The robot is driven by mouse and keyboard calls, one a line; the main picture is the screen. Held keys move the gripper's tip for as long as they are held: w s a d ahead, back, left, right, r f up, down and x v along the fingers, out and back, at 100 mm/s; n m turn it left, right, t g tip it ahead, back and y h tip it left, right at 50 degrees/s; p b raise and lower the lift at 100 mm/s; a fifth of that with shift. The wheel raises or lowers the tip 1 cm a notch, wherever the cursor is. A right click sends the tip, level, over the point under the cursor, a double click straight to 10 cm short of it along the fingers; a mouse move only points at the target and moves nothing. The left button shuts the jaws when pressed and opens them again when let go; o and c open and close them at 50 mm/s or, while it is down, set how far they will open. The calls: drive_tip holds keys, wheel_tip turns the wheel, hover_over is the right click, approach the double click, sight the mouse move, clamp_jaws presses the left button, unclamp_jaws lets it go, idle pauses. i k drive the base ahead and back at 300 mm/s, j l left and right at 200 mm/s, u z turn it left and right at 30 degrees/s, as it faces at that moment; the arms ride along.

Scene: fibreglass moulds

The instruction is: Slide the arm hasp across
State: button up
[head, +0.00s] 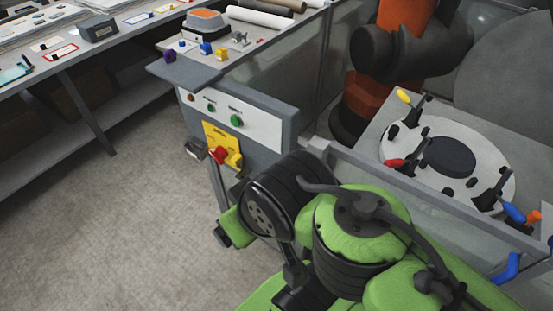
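A yellow plate (214,135) is on the front of the grey control box. My green and black arm fills the lower middle. The dark end piece that seems to be my gripper (222,237) is at its left end, below the plate and apart from it. Its fingers cannot be made out, and nothing is seen held.
The control box (264,133) has several round buttons. A bench (262,32) with small coloured parts stands behind. At right, behind a grey rail (430,192), are an orange robot arm (372,99) and a round white fixture (425,135) with clamps. The floor (110,220) at left is clear.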

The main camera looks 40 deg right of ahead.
sight(237, 160)
drive_tip(key=z, duration=0.6)
drive_tip(key=i+j+u, duration=0.6)
drive_tip(key=i+u, duration=0.2)
